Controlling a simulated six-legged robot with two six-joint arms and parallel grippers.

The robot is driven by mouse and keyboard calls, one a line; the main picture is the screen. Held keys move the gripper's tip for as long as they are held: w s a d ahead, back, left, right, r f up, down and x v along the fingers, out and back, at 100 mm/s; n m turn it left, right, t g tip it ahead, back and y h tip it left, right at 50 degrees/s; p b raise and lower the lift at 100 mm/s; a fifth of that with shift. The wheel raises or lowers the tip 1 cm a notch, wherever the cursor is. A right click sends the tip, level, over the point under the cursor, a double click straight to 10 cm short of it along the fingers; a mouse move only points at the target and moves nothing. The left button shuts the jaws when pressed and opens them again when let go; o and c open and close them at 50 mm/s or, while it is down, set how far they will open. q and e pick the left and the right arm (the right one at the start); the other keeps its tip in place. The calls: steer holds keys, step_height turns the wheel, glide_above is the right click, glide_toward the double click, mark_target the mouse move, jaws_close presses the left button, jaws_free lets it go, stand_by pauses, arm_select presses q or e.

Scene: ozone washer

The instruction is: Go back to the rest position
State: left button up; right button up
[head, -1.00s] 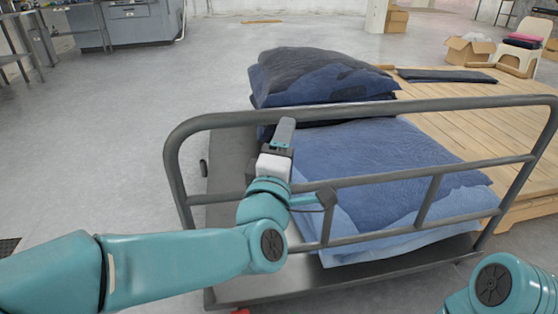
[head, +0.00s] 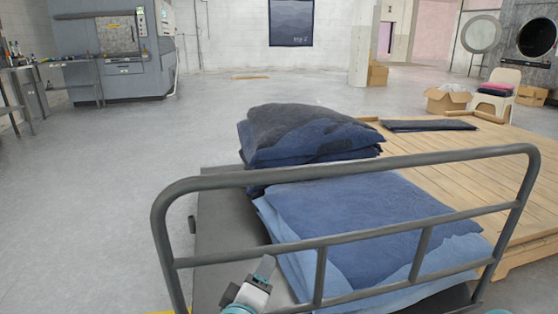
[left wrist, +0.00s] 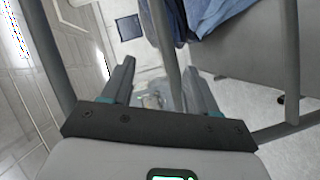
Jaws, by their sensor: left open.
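My left gripper (head: 264,268) shows low in the head view, in front of the grey cart rail (head: 340,164) and near its left part. In the left wrist view my left gripper's fingers (left wrist: 160,80) are spread apart with nothing held. A grey bar shows between and beyond the fingers there; I cannot tell its distance. Most of the left arm is below the head view.
Folded blue jeans (head: 370,225) and a darker stack (head: 305,135) lie on the grey cart (head: 222,225). A wooden platform (head: 460,165) stands to the right. A cardboard box (head: 447,101) and a white chair (head: 500,85) are behind. The floor to the left is clear.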

arm_select(q)
steer(key=s+a+f+m+g, duration=0.1)
steer(key=a+f+m+g, duration=0.1)
steer(key=f, duration=0.6)
steer(key=s+a+f+m+g, duration=0.1)
steer(key=a+f+g, duration=0.15)
steer(key=f, duration=0.45)
steer(key=s+a+f+m+g, duration=0.25)
steer(key=s+f+g, duration=0.25)
steer(key=s+f, duration=0.55)
steer(key=s+a+f+m+g, duration=0.25)
steer(key=s+f+g, duration=0.25)
steer(key=s+f, duration=0.55)
step_height(320, 180, up, 32)
steer(key=s+d+m+p, duration=0.1)
steer(key=s+d+p, duration=0.1)
steer(key=p, duration=3.2)
steer(key=shift+s+r+g+h, duration=0.15)
steer(key=shift+r+g+h, duration=0.15)
steer(key=shift+g, duration=0.15)
arm_select(e)
step_height(320, 180, up, 33)
steer(key=s+a, duration=0.1)
steer(key=shift+s+a+r+n+g, duration=0.15)
steer(key=shift+s+r+n+g, duration=0.05)
steer(key=shift+n+g, duration=0.1)
arm_select(q)
steer(key=shift+f, duration=0.15)
arm_select(e)
steer(key=shift+f, duration=0.1)
